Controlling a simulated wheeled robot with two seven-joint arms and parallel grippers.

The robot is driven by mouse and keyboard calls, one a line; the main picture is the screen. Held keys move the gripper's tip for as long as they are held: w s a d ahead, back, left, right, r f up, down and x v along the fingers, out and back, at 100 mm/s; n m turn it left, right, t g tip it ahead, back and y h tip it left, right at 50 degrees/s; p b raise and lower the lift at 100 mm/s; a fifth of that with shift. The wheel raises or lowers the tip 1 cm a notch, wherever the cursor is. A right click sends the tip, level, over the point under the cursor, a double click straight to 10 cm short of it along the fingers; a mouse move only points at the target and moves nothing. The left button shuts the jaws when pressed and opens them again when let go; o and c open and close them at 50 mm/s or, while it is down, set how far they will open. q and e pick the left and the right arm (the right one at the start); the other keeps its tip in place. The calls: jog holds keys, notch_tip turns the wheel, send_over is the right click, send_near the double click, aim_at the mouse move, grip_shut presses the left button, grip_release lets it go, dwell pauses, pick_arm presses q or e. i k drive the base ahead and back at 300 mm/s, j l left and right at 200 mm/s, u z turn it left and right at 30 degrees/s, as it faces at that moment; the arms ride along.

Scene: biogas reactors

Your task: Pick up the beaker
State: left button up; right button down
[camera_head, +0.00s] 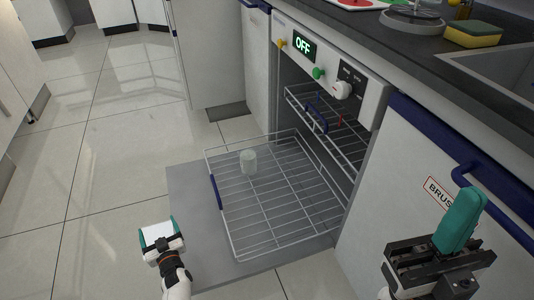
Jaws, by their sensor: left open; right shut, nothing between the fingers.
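The beaker (249,161) is a small pale, see-through vessel. It stands on the pulled-out lower wire rack (228,246) of the open dishwasher, near the rack's far left part. My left gripper (157,229) is low in the picture at the left, beside the open door. It is open and empty, apart from the beaker and nearer to me. My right gripper (462,219) is at the lower right, in front of a white cabinet door. It is shut and holds nothing, well away from the beaker.
The dishwasher door (190,210) lies folded down under the rack. An upper rack (325,125) sits inside, below a control panel (309,55) reading OFF. The counter above holds a yellow sponge (473,34) beside a sink (500,65). The tiled floor (110,130) on the left is clear.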

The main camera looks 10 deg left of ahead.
aim_at(248, 159)
jog(key=i+j+z, duration=0.15)
jog(key=z, duration=0.2)
jog(key=i+j+z, duration=0.1)
jog(key=j+z, duration=0.3)
jog(key=i+j+z, duration=0.1)
jog(key=z, duration=0.25)
jog(key=j, duration=0.1)
